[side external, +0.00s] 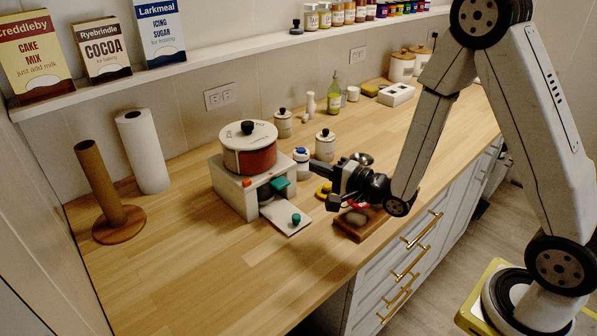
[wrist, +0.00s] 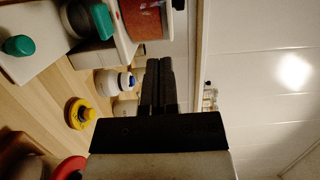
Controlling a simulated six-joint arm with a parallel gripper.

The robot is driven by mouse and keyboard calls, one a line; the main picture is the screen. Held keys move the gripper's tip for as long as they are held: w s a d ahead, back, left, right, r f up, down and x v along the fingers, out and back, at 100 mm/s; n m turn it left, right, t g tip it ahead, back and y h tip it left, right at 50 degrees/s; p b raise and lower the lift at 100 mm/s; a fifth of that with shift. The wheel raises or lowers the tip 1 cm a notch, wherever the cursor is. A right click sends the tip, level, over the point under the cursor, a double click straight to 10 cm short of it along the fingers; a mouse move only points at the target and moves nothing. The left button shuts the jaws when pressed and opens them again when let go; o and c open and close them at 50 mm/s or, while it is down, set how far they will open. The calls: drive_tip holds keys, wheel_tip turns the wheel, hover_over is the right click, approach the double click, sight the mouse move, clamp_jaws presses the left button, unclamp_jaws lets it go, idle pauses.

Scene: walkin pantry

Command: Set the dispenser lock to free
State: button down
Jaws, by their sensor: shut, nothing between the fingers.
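The dispenser (side external: 228,197) is a white box on the counter with a red drum (side external: 250,158) and a white, black-knobbed lid on top. A small orange-red piece (side external: 248,183) and a green piece (side external: 279,187) sit on its front. A pale plate with a green knob (side external: 296,218) extends from its base. I cannot tell which part is the lock or how it is set. In the wrist view, the drum (wrist: 145,20) and green piece (wrist: 78,15) show at the top. My gripper (side external: 317,168) is shut and empty, right of the dispenser and apart from it; its fingers also show in the wrist view (wrist: 165,75).
A blue-topped white jar (side external: 301,160) stands between dispenser and gripper. A yellow object (side external: 324,191) and a wooden board (side external: 349,228) lie near or below my gripper. Canisters (side external: 325,146) stand behind. A paper roll (side external: 142,150) and wooden holder (side external: 105,195) stand left. The front-left counter is clear.

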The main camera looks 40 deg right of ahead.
drive_tip(key=s+d+r+n+g+h, duration=0.1)
drive_tip(key=s+n+g+h, duration=0.3)
drive_tip(key=s+n+g, duration=1)
drive_tip(key=shift+s+d+n+g, duration=0.4)
drive_tip(key=shift+s+d+n, duration=0.1)
drive_tip(key=shift+s+n, duration=0.15)
idle(1.9)
drive_tip(key=shift+s, duration=0.1)
